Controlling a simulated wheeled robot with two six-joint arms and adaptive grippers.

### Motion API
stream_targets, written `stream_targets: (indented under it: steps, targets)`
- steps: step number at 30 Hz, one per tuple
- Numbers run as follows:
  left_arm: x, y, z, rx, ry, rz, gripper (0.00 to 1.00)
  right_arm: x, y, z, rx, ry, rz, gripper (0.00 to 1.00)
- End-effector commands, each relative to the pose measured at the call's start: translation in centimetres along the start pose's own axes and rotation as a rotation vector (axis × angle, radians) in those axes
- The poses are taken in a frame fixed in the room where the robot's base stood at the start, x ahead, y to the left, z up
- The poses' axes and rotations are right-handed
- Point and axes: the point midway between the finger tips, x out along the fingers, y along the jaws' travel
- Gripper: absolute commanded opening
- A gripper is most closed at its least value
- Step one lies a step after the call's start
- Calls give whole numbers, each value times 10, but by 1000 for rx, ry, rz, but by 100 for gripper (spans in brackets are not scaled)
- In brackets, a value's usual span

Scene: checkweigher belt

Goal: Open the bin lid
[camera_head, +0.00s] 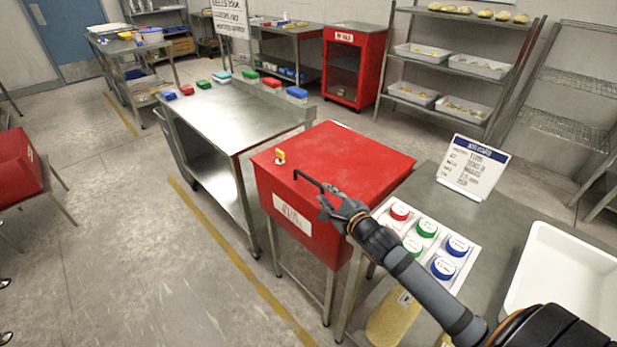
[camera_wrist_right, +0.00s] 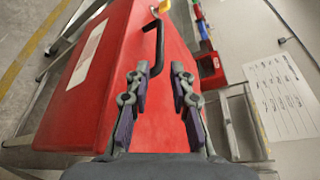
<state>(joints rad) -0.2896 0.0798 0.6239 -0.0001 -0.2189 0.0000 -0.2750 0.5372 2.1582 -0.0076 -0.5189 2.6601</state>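The red bin (camera_head: 345,150) stands at the middle with its lid (camera_head: 350,145) closed. A black bar handle (camera_head: 308,180) is on its front edge, with a small yellow piece (camera_head: 280,156) on the lid beside it. My right gripper (camera_head: 330,205) is close to the near end of the handle. In the right wrist view my gripper (camera_wrist_right: 159,75) is open, with a finger on each side. The handle (camera_wrist_right: 157,45) has its near end between or just ahead of the fingertips; I cannot tell if they touch. My left gripper is not in view.
A steel table (camera_head: 235,115) with colored blocks stands behind the bin. To the right, a bench holds a white card with colored discs (camera_head: 425,240), a sign stand (camera_head: 472,165) and a white tray (camera_head: 565,270). Another red box (camera_head: 18,165) is at the far left. Floor at left is open.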

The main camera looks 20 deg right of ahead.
Motion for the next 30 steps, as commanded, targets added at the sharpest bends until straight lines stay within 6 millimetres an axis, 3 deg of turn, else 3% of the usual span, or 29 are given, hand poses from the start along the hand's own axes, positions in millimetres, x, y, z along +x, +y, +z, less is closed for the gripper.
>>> stream_targets:
  steps: [3, 6, 10, 15, 19, 26, 30]
  targets:
    - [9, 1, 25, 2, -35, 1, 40, 20, 2, -1, 8, -1, -5, 22]
    - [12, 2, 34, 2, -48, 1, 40, 43, 1, -1, 8, 0, -4, 22]
    - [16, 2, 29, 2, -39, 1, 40, 70, 1, 0, 6, -1, -2, 22]
    - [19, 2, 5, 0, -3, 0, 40, 92, 1, 0, 2, 0, 0, 22]
    - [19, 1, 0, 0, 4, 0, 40, 99, 1, 0, 0, 0, 0, 22]
    - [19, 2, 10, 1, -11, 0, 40, 99, 1, 0, -1, 0, 1, 22]
    - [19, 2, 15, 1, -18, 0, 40, 99, 1, 0, -1, 0, 1, 3]
